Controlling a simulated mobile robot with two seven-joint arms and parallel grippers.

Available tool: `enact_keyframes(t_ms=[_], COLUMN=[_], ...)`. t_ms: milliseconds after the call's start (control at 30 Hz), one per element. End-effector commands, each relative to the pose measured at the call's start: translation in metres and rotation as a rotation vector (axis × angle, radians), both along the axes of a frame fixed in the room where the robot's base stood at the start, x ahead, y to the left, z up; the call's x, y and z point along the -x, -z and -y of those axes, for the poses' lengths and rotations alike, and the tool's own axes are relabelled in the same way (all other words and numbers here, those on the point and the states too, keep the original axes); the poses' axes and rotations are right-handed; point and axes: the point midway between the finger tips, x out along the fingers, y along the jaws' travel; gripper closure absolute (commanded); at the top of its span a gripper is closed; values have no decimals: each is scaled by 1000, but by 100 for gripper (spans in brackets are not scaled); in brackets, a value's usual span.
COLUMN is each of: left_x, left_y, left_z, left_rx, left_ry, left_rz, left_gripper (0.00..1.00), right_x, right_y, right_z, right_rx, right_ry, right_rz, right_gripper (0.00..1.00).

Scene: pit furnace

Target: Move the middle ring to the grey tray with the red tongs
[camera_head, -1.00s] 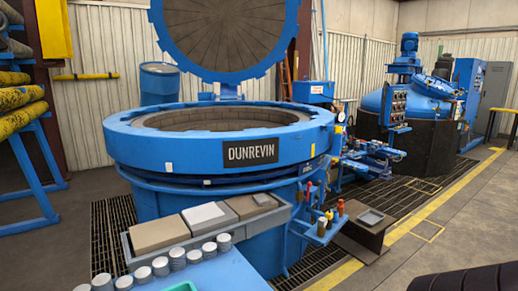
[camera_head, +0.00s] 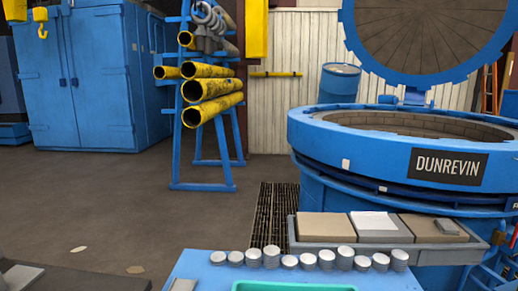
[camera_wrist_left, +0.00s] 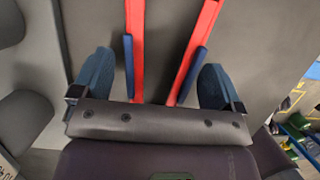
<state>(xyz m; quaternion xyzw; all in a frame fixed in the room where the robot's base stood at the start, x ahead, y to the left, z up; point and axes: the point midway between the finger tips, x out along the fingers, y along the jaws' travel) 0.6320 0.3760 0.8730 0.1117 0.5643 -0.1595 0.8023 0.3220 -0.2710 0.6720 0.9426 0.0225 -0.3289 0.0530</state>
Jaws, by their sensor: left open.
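In the left wrist view my left gripper (camera_wrist_left: 155,78) is open, with its two dark blue fingers wide apart. The red tongs (camera_wrist_left: 136,50) show as two red arms with blue strips, lying between the fingers and running out of the top of the view. I cannot tell whether the fingers touch them. In the head view no ring and no grey tray for it can be made out for certain. My right gripper is not in view.
A blue table (camera_head: 205,268) carries a row of several silver cylinders (camera_head: 272,257) and a green tray (camera_head: 295,287). Behind it a grey trough (camera_head: 385,252) holds blocks beside the blue furnace (camera_head: 350,135). A blue rack (camera_head: 200,160) holds yellow pipes. The floor at left is open.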

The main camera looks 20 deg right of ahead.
Motion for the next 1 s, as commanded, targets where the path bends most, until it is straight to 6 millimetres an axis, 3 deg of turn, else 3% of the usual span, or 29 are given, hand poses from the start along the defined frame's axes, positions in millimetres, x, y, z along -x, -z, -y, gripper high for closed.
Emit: enact_keyframes(t_ms=[333, 567, 800, 1000], left_x=[-1, -1, -1, -2], left_y=[1, 1, 0, -26], left_z=[0, 0, 0, 0], left_rx=[0, 0, 0, -2], left_ry=[0, 0, 0, 0], left_rz=[3, 2, 3, 12], left_gripper=[9, 44, 45, 45], right_x=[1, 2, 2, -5], right_y=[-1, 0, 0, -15], right_z=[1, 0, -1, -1], right_rx=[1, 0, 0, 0], right_ry=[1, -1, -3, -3], right_rz=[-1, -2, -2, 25], right_gripper=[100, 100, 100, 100])
